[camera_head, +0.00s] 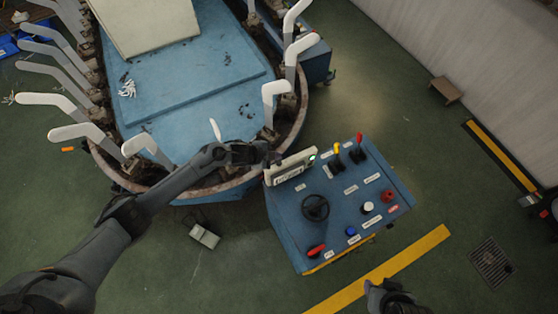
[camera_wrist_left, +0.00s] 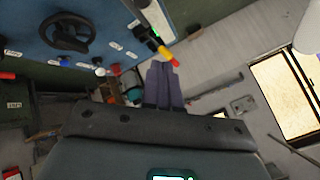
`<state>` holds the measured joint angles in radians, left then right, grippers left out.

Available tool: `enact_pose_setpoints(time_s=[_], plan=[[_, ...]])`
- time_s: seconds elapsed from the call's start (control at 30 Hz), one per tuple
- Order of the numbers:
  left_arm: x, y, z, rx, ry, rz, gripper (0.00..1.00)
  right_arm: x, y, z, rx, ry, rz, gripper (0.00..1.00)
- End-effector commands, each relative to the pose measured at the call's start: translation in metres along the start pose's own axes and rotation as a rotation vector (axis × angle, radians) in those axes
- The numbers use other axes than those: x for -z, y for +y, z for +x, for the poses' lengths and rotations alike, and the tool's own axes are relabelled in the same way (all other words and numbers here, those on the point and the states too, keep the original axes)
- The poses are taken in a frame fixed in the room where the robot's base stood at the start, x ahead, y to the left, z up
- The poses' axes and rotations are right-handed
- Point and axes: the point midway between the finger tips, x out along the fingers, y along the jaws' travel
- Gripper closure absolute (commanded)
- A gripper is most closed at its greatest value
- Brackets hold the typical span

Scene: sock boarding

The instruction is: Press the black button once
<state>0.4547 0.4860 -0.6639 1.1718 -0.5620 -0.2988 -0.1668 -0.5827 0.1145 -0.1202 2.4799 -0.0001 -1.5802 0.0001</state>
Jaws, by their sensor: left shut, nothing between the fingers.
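The blue control panel (camera_head: 340,250) stands right of the boarding machine. It carries a black handwheel (camera_head: 315,207), two black levers with a yellow tip (camera_head: 336,149) and a red tip (camera_head: 359,138), and white (camera_head: 368,207), blue (camera_head: 351,230) and red (camera_head: 388,196) buttons. I cannot make out a plain black button. My left gripper (camera_head: 274,158) is shut and empty, beside the panel's display box (camera_head: 290,168).
The boarding machine (camera_head: 190,85) fills the upper left, with several upright white sock forms (camera_head: 148,146) around its rim. A small grey pedal box (camera_head: 204,236) lies on the floor. A yellow floor line (camera_head: 395,265) runs below the panel.

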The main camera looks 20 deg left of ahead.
Motion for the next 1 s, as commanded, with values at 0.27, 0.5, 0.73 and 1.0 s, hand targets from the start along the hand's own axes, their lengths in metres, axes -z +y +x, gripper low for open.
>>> enact_pose_setpoints(time_s=[0.27,0.5,0.73,1.0], plan=[[0.009,-0.025,-0.005,0.03,0.008,0.014,1.0,0.0,0.001,-0.001,-0.002,-0.001,-0.002,0.57],[0.01,-0.025,-0.005,0.031,0.008,0.014,1.0,0.0,0.002,-0.001,-0.008,0.0,-0.009,0.57],[0.008,-0.024,-0.004,0.031,0.008,0.014,1.0,0.0,0.003,0.001,-0.008,0.001,-0.009,0.57],[-0.001,-0.015,0.009,0.031,0.008,0.014,1.0,-0.004,0.001,0.016,-0.005,0.002,-0.006,0.57]])
